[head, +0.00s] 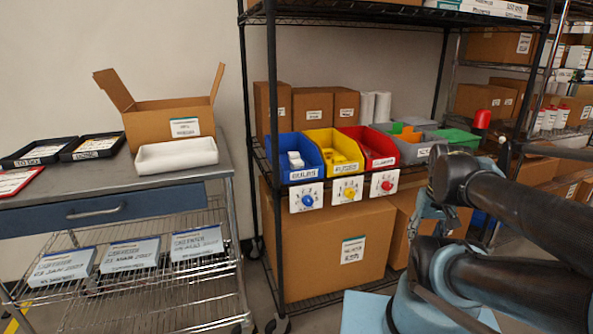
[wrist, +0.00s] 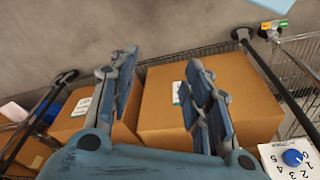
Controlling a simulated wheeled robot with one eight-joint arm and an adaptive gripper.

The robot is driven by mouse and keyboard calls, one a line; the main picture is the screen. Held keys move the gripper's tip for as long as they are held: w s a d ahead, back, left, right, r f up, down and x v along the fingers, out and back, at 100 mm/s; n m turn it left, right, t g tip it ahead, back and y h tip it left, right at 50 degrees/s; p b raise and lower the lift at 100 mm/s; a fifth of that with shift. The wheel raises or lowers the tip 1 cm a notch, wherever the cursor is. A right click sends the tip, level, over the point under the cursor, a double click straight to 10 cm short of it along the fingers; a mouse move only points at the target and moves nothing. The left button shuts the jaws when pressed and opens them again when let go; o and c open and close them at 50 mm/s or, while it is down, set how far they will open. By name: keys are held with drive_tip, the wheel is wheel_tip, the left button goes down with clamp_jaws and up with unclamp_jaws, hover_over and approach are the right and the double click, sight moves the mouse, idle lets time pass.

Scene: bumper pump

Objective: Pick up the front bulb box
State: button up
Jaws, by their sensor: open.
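In the head view, a blue bin (head: 297,177) stands at the left end of the bin row on the rack shelf. Its front label seems to read "BULBS". Small white boxes (head: 295,160) sit inside it; which is in front is hard to make out. My gripper (wrist: 163,72) is open and empty in the wrist view, its two fingers spread before large cardboard cartons. The bulb boxes are not visible in the wrist view. In the head view my arm comes in from the right, with the gripper partly hidden, to the right of the bins.
Yellow (head: 336,155) and red (head: 374,150) bins stand beside the blue one. Knob cards hang below them; the blue-knob card (wrist: 290,158) shows in the wrist view. A large carton (head: 335,250) fills the lower shelf. A grey worktable (head: 110,182) stands left.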

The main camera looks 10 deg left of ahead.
drive_tip(key=w+a+r+n+y, duration=0.2)
drive_tip(key=w+a+r+n, duration=0.55)
drive_tip(key=r, duration=0.35)
wheel_tip(320, 180, up, 12)
drive_tip(key=n+g+y, duration=0.2)
drive_tip(key=n+g, duration=0.3)
drive_tip(key=n, duration=1.2)
hover_over(298, 160)
drive_tip(key=w+d, duration=0.3)
drive_tip(key=d, duration=0.2)
drive_tip(key=x, duration=1.6)
drive_tip(key=shift+w+d+f, duration=0.1)
drive_tip(key=shift+f, duration=0.25)
drive_tip(key=c, duration=1.1)
